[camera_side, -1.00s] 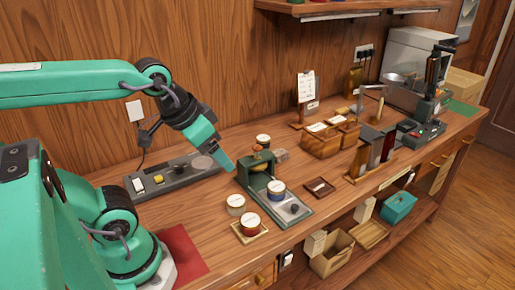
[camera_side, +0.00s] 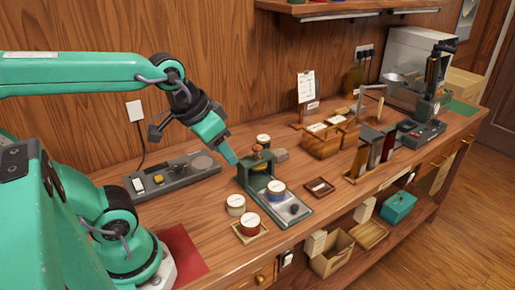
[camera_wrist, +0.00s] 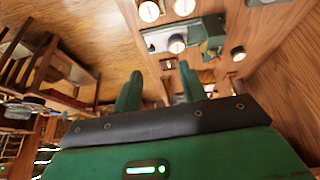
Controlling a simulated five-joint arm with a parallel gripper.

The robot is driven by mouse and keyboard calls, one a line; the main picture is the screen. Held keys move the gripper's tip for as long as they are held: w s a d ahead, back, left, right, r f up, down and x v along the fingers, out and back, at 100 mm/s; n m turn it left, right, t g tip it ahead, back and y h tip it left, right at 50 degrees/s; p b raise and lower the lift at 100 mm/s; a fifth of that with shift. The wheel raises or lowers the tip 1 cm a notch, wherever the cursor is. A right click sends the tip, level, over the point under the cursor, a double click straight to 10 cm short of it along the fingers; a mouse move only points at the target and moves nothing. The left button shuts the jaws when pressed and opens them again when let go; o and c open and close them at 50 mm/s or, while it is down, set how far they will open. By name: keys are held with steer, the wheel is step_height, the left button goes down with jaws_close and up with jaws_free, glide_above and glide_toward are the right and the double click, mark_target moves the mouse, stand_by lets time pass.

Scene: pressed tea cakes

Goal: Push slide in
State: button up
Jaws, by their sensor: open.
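The green press (camera_side: 258,180) stands on the bench, with a pale grey slide (camera_side: 301,215) extending from its front. The slide has a dark knob (camera_side: 294,209) near its outer end. A blue-banded tin with a white lid (camera_side: 277,191) sits at the slide's inner part. In the wrist view the slide (camera_wrist: 156,42) shows at the top, beside the green press body (camera_wrist: 214,32). My gripper (camera_wrist: 160,85) is open and empty, its two green fingers apart. In the side view its tip is just behind and left of the press; I cannot tell whether they touch.
A cream tin (camera_side: 236,205) and a red-banded tin (camera_side: 250,223) on a small tray stand left of the slide. Another tin (camera_side: 263,140) is behind the press. A small brown tray (camera_side: 320,187) lies to the right. A grey control panel (camera_side: 172,178) lies at left.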

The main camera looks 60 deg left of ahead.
steer(key=w+d+f+n+g, duration=0.1)
steer(key=w+d+f+g, duration=0.2)
steer(key=w, duration=0.7)
steer(key=n+g, duration=0.2)
glide_above(295, 205)
steer(key=shift+d+f, duration=0.1)
steer(key=shift+f, duration=5.4)
steer(key=shift+f, duration=0.1)
steer(key=shift+f, duration=3.75)
jaws_close()
